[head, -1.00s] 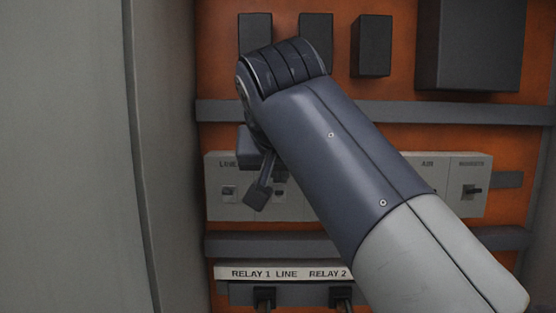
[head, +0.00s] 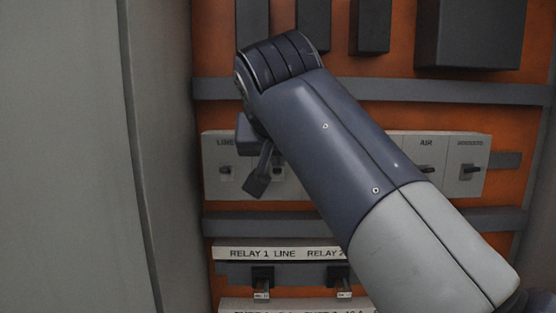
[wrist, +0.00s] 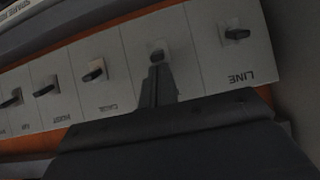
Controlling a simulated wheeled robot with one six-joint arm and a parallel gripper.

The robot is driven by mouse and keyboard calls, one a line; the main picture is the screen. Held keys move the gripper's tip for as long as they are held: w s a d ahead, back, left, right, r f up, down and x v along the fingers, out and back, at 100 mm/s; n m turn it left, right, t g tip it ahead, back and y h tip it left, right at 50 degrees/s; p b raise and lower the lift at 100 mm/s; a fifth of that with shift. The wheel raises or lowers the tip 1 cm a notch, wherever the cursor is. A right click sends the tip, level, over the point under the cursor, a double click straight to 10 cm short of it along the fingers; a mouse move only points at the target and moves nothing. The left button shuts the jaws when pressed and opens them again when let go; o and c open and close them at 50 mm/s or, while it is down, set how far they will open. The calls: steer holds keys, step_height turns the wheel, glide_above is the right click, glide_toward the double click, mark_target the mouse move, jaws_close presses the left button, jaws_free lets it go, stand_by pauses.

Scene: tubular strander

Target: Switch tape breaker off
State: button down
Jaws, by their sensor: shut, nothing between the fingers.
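A row of pale breaker plates (head: 470,183) runs across the orange panel. In the wrist view, which is upside down, the LINE breaker switch (wrist: 238,34) is at the right. The breaker switch beside it (wrist: 155,54) has its label hidden behind my gripper. Further left are a switch that seems to read CAGE (wrist: 95,73) and several more. I cannot read a TAPE label anywhere. My gripper (wrist: 157,76) is shut and empty, its tips at or just short of the covered-label switch; contact is unclear. In the head view my gripper (head: 257,185) is right of LINE, and my arm covers the middle breakers.
Below the breakers is a relay row with a label strip (head: 270,254) and black switches (head: 262,278). Dark boxes (head: 370,25) stick out above, over a grey rail (head: 450,92). A grey cabinet side (head: 70,160) stands close at the left.

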mark_target(279, 170)
steer(key=shift+s+f+t+b, duration=0.4)
steer(key=shift+t+b, duration=0.4)
steer(key=shift+b, duration=1.15)
steer(key=f+t+b, duration=0.1)
steer(key=b, duration=0.3)
steer(key=shift+s+f+t, duration=0.1)
steer(key=shift+t, duration=0.2)
steer(key=t+b, duration=0.1)
steer(key=b, duration=0.3)
steer(key=f+t+b, duration=0.1)
steer(key=t+b, duration=0.1)
steer(key=b, duration=0.2)
steer(key=shift+s+f, duration=0.25)
steer(key=shift+s, duration=0.05)
steer(key=shift+r, duration=0.45)
